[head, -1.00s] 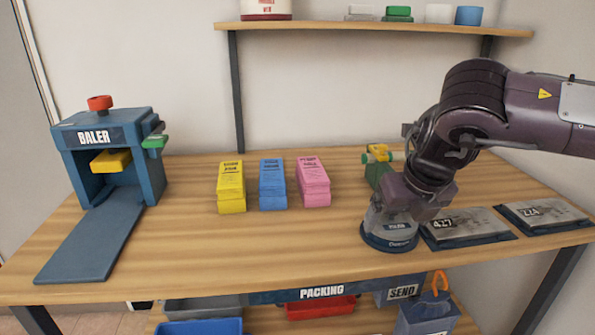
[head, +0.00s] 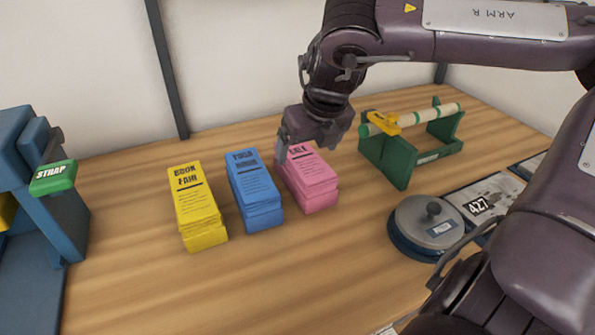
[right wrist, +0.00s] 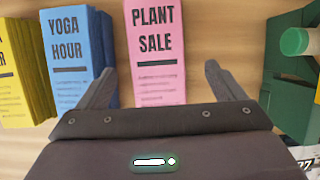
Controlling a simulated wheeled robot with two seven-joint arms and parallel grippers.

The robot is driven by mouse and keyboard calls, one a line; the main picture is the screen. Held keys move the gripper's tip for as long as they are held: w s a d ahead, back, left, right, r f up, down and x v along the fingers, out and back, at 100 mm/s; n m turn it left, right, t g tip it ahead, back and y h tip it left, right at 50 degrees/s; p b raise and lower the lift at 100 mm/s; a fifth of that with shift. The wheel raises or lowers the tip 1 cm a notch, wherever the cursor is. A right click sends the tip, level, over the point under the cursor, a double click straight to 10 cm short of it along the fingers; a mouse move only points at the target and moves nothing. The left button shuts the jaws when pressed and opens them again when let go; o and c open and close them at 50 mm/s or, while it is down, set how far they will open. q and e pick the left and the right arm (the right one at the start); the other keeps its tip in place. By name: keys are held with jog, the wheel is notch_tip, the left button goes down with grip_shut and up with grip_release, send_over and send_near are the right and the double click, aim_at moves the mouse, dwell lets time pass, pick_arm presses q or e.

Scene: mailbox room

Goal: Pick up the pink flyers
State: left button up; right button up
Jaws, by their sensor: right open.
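The pink flyers (head: 314,185) are a stack on the table, right of the blue stack. In the right wrist view the pink stack (right wrist: 157,50) reads "PLANT SALE" and lies ahead, between the two fingers. My right gripper (head: 298,152) hangs above the far end of the pink stack and hides part of its top in the head view. Its fingers also show spread apart and empty in the right wrist view (right wrist: 160,88). I cannot tell its exact height over the stack. My left gripper is not in view.
The blue stack (head: 255,190) stands close on the left, with the yellow stack (head: 198,210) beyond it. A green roll holder (head: 405,158) and a round grey-lidded device (head: 428,225) are on the right. The front middle of the table is clear.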

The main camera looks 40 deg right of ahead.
aim_at(305, 158)
jog(key=x, duration=0.5)
jog(key=shift+s+a+f, duration=0.15)
jog(key=shift+a+f, duration=0.05)
jog(key=shift+f, duration=0.2)
jog(key=c, duration=1.2)
jog(key=shift+r, duration=0.1)
jog(key=shift+c, duration=0.7)
